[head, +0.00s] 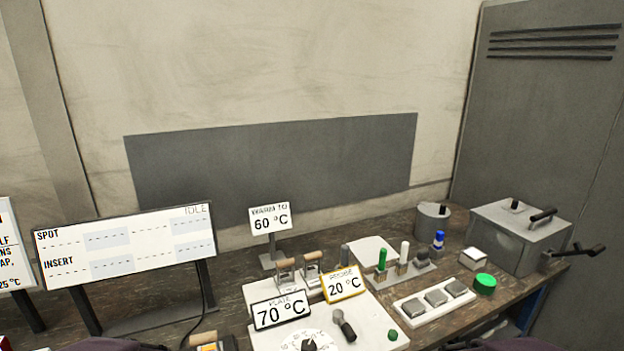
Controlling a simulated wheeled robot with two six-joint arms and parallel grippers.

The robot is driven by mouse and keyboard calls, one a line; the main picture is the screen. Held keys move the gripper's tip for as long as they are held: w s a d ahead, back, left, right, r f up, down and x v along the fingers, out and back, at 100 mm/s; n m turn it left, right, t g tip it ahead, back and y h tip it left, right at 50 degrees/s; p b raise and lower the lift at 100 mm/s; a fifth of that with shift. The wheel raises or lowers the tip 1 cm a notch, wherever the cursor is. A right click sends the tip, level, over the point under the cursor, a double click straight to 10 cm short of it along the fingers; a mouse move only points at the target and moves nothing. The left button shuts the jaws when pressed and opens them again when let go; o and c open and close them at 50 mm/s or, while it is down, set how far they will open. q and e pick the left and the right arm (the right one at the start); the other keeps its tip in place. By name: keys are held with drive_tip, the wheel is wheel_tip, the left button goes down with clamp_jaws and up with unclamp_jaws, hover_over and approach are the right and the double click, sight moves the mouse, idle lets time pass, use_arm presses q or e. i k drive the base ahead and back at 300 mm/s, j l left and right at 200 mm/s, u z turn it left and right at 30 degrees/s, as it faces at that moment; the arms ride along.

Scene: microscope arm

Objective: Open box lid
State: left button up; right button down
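A grey metal box (505,244) stands at the right end of the workbench. Its flat top, which looks like the lid (497,214), lies level and appears shut. A small dark knob (515,204) and a black bar handle (543,214) sit on the top. A black lever (580,251) sticks out from the right side. Neither of my grippers shows in the head view; only dark purplish parts, probably of my arms, show at the bottom edge, well apart from the box.
Close left of the box are a small white block (473,259), a green round button (485,284) and a grey cylinder (432,223). A white tray with grey squares (408,308) and a 70 °C sign (281,311) stand nearer. A grey cabinet (540,110) rises behind the box.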

sight(522, 212)
drive_tip(key=z, duration=1.4)
